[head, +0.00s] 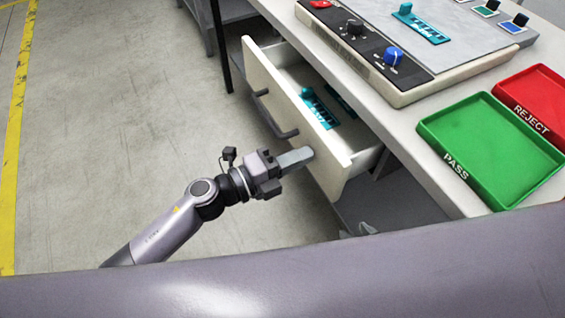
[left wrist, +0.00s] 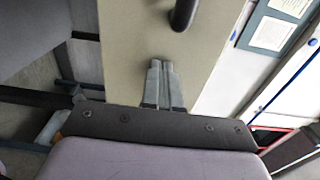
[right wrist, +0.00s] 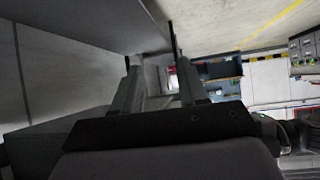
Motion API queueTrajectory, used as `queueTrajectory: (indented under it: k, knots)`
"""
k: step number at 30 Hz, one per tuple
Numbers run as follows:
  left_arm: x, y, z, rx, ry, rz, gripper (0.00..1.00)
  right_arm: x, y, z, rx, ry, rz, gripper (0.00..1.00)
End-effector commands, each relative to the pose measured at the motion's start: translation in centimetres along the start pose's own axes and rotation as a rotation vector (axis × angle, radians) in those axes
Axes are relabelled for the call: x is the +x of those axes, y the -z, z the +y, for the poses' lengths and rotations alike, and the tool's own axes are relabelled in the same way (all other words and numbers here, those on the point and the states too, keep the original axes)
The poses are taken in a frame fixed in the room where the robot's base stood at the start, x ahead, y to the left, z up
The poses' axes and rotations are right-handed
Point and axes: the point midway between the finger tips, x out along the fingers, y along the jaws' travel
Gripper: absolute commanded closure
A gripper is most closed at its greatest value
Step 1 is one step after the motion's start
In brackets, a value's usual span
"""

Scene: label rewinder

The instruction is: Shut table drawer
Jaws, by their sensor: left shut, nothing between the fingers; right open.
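The table drawer (head: 292,112) is pulled out from under the table's long side, its cream front facing the lower left. Teal parts (head: 319,107) lie inside it. A dark handle (head: 275,116) is on the drawer front. My left gripper (head: 308,155) is shut and empty, its fingertips at the near end of the drawer front. In the left wrist view the shut fingers (left wrist: 160,64) point at the cream front (left wrist: 130,45), below the dark handle (left wrist: 184,12); whether they touch it I cannot tell. My right gripper (right wrist: 157,68) is open and empty, and does not show in the head view.
On the table (head: 420,165) stand a label machine (head: 400,85), a green PASS tray (head: 490,148) and a red REJECT tray (head: 540,100). A shelf (head: 390,205) is under the table. The floor (head: 120,110) left of the drawer is clear.

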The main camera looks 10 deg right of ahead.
Motion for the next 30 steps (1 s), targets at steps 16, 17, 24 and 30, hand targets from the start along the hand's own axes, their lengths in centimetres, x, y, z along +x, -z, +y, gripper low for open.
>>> queueTrajectory:
  k: [16, 17, 24, 30]
  knots:
    - [8.7, 0.0, 0.1, 0.0, 0.001, 0.0, 1.0, 1.1, -0.9, -0.8, 0.014, 0.018, -0.001, 0.57]
    - [8.9, 0.0, 0.1, -0.001, 0.001, 0.001, 1.0, 1.1, -0.9, -0.8, 0.014, 0.018, -0.002, 0.57]
    - [9.4, 0.0, 0.0, 0.0, 0.001, -0.001, 1.0, 1.2, -0.9, -0.7, 0.015, 0.018, -0.001, 0.57]
    - [9.5, 0.0, -0.1, 0.001, 0.002, -0.002, 1.0, 1.2, -0.8, -0.6, 0.015, 0.016, 0.001, 0.57]
